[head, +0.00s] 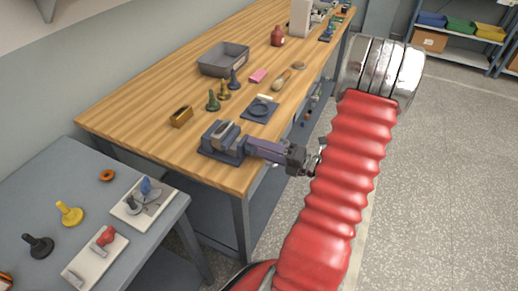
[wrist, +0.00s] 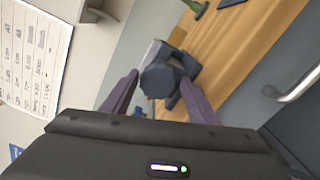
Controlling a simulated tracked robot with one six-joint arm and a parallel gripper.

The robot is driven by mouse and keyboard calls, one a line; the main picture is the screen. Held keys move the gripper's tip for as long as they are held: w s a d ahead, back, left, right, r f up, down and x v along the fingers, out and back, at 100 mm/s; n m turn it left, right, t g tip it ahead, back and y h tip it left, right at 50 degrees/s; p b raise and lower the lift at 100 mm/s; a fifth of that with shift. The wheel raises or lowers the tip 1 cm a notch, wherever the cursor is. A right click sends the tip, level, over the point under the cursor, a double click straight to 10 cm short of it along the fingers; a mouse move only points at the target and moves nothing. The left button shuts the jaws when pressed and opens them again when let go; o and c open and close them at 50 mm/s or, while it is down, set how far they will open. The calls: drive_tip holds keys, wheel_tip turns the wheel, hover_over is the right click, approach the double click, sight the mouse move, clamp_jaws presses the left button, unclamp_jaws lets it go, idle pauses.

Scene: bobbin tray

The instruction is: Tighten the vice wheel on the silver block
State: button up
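The vice (head: 208,152) is dark blue-grey and stands at the near corner of the wooden bench. The silver block (head: 225,130) sits in its jaws. My gripper (head: 249,146) reaches in from the right, its purple fingers level with the wheel side of the vice. In the head view the fingers hide the wheel. In the wrist view the dark, many-sided vice wheel (wrist: 160,81) lies straight ahead, between the two fingertips of my gripper (wrist: 158,77). The fingers stand wide apart, one on each side of the wheel, with a narrow gap at the left. Firm contact does not show.
A brass block (head: 181,117), green and yellow bobbins and a blue one stand behind the vice. A dark plate (head: 260,109) lies close beyond my gripper. A grey tray (head: 224,60) is farther back. A lower grey table (head: 75,185) with bobbins is at the left.

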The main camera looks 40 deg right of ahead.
drive_tip(key=shift+o, duration=0.9)
drive_tip(key=v, duration=1.4)
drive_tip(key=shift+w, duration=0.15)
drive_tip(key=n, duration=1.6)
drive_tip(key=shift+a+f+n, duration=0.1)
drive_tip(key=shift+a+n, duration=0.05)
drive_tip(key=shift+n, duration=0.15)
drive_tip(key=shift+w, duration=0.15)
